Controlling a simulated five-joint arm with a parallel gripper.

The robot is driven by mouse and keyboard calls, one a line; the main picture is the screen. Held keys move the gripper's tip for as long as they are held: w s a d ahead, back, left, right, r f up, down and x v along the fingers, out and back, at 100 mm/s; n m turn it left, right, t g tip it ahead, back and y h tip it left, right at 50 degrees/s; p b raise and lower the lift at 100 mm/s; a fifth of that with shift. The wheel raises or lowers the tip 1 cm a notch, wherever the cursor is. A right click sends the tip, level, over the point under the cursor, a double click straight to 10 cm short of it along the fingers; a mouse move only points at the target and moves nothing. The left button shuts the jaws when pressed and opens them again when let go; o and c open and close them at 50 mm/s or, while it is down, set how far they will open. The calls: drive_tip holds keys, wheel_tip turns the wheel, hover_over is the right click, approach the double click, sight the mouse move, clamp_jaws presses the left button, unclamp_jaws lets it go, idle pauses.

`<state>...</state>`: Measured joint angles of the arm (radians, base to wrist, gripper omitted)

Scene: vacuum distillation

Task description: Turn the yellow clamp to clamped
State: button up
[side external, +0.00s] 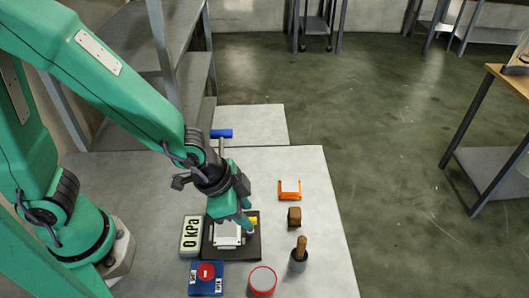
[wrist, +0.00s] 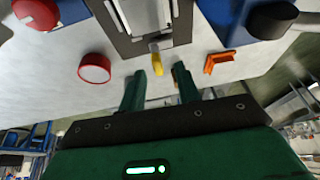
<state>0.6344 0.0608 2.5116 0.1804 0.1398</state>
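The yellow clamp (side external: 254,220) is a small lever at the edge of the dark plate (side external: 218,254), which bears a pale metal block (side external: 228,235). In the wrist view the yellow clamp (wrist: 157,60) lies just ahead of the gap between my fingertips. My gripper (side external: 247,222) is low over the plate's right side. In the wrist view my gripper (wrist: 159,80) is open, with nothing visible between its two green fingers. Whether a finger touches the clamp cannot be told. My fingers partly hide the clamp in the side view.
A 0 kPa display (side external: 191,236) stands left of the plate, a blue box with a red button (side external: 206,272) in front. The table's right edge is clear.

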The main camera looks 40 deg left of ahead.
drive_tip(key=shift+x, duration=0.8)
drive_tip(key=shift+c, duration=0.2)
clamp_jaws()
